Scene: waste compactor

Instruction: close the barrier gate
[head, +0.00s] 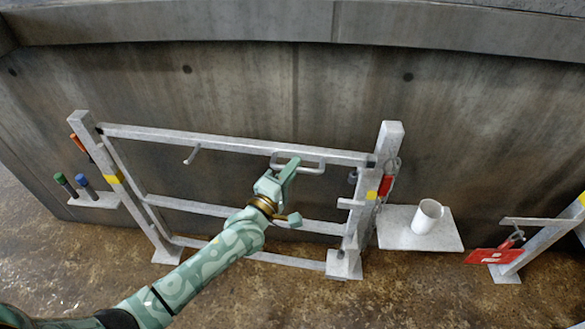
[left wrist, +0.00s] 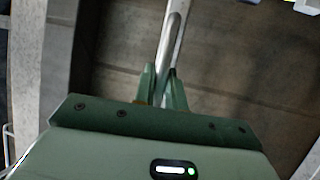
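The barrier gate (head: 215,144) is a pale grey frame of several rails between a left post (head: 84,125) and a right post (head: 390,137). Its right end is close to the right post; I cannot tell whether they touch. A loop handle (head: 313,154) sits on the top rail near the right end. My left gripper (head: 290,168) is at the handle's left part. In the left wrist view, its fingers (left wrist: 162,88) sit close on both sides of a grey bar (left wrist: 172,40), which looks like the handle. My right gripper is not in view.
A white mug (head: 427,215) stands on a grey shelf (head: 395,232) right of the gate. A red padlock (head: 386,184) hangs at the right post. A red sign (head: 493,257) is farther right. Tools with coloured handles (head: 83,181) stand at the left. A concrete wall (head: 250,90) is behind.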

